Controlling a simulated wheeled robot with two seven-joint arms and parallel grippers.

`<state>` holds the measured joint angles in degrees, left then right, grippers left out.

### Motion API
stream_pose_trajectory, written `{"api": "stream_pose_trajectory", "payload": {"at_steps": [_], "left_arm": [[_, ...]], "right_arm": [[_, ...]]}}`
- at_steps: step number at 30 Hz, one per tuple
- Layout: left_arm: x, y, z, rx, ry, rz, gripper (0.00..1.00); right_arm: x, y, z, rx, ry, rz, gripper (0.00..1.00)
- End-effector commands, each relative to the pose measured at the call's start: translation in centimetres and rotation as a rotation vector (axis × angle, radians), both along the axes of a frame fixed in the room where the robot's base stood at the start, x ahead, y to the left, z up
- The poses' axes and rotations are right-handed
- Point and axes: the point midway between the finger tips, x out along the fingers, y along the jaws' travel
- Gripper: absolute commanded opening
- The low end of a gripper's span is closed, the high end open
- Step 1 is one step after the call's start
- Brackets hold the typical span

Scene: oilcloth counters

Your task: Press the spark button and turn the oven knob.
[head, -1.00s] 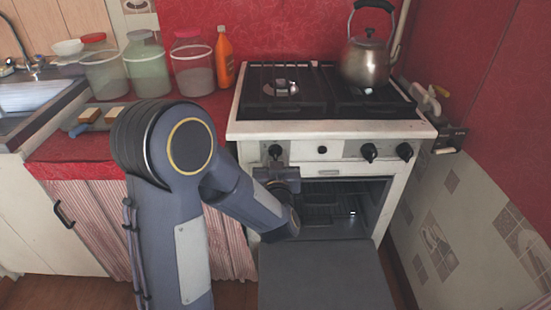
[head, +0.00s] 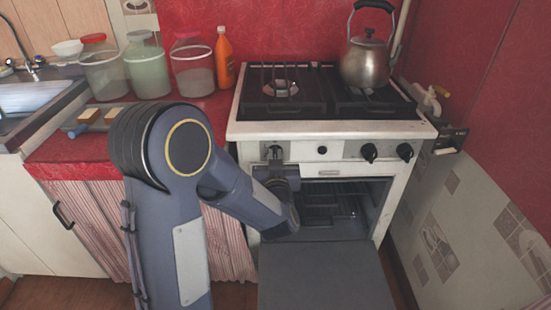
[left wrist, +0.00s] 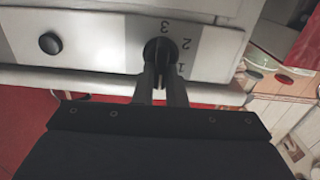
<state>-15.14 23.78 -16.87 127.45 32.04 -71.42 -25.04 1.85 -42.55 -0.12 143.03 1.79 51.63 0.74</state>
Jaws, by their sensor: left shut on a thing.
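The oven knob (head: 275,151) is the leftmost dark knob on the stove's front panel. It also shows in the left wrist view (left wrist: 158,47), beside the printed marks 1, 2 and 3. My left gripper (head: 275,160) is shut on this knob; in the left wrist view its two fingers (left wrist: 161,75) sit around the knob's grip and partly hide it. The spark button (head: 322,150) is the small round black button right of the knob. In the left wrist view the button (left wrist: 50,43) is at the left, clear of the fingers. My right gripper is not in view.
The oven door (head: 322,275) hangs open below my left forearm. Two more knobs (head: 369,152) are on the panel's right. A kettle (head: 367,62) stands on the hob (head: 290,128). Jars (head: 146,75) and an orange bottle (head: 224,60) stand on the red counter (head: 75,148).

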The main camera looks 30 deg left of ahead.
Motion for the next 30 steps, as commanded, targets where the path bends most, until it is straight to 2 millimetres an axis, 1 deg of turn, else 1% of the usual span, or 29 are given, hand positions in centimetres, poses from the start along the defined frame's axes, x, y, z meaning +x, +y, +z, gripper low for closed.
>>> {"api": "stream_pose_trajectory", "payload": {"at_steps": [8,30], "left_arm": [[-0.1,0.2,-0.4,-0.134,-0.084,0.000,0.00],[-0.5,0.8,-0.9,-0.726,-0.447,0.000,0.00]], "right_arm": [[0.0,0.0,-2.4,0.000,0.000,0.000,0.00],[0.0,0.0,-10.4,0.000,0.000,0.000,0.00]]}}
